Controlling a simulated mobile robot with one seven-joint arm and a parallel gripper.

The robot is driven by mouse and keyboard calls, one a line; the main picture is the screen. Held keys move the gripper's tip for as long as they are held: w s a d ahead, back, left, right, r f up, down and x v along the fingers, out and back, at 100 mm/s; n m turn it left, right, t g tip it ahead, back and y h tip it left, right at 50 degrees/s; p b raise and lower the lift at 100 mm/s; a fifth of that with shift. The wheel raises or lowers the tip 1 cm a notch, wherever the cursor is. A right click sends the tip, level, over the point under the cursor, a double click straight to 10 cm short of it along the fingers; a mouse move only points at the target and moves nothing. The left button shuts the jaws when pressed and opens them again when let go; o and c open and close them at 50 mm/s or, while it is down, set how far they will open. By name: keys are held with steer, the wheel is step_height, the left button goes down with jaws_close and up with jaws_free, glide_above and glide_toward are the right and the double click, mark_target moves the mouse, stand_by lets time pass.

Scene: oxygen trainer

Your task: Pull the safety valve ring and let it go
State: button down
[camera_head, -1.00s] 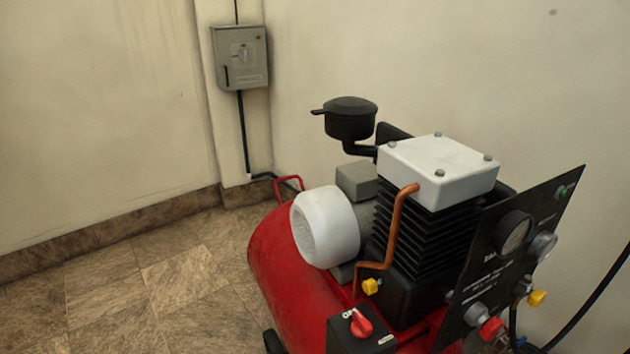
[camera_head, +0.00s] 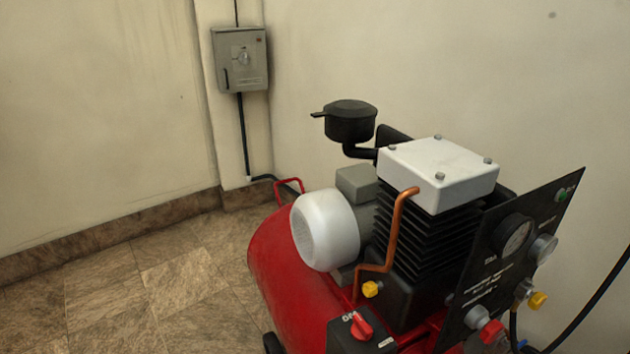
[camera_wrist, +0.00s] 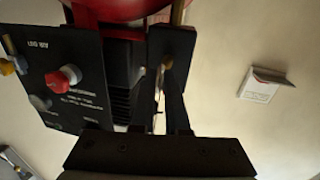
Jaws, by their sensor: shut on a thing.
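My gripper (camera_wrist: 158,78) shows in the wrist view, its dark body across the bottom and its fingers reaching up to the back of the compressor. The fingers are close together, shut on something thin. That appears to be the safety valve ring, which is mostly hidden between the fingertips. A small brass-coloured bit shows at the tips. The compressor's red tank (camera_head: 290,275) fills the middle of the head view; it also shows at the top of the wrist view (camera_wrist: 115,8). My gripper and the ring are out of sight in the head view.
The black control panel (camera_head: 490,285) with a gauge (camera_head: 514,238) and a red knob (camera_head: 491,331) stands at the right; in the wrist view the panel (camera_wrist: 60,85) is left of my fingers. A grey switch box (camera_head: 240,58) hangs on the wall. Floor at left is clear.

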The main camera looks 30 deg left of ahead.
steer(key=shift+w+d+r, duration=0.1)
steer(key=shift+d, duration=0.4)
steer(key=shift+s+d, duration=0.35)
steer(key=shift+d, duration=0.1)
stand_by(0.3)
steer(key=c, duration=1)
jaws_free()
steer(key=shift+c, duration=0.2)
steer(key=shift+a, duration=0.15)
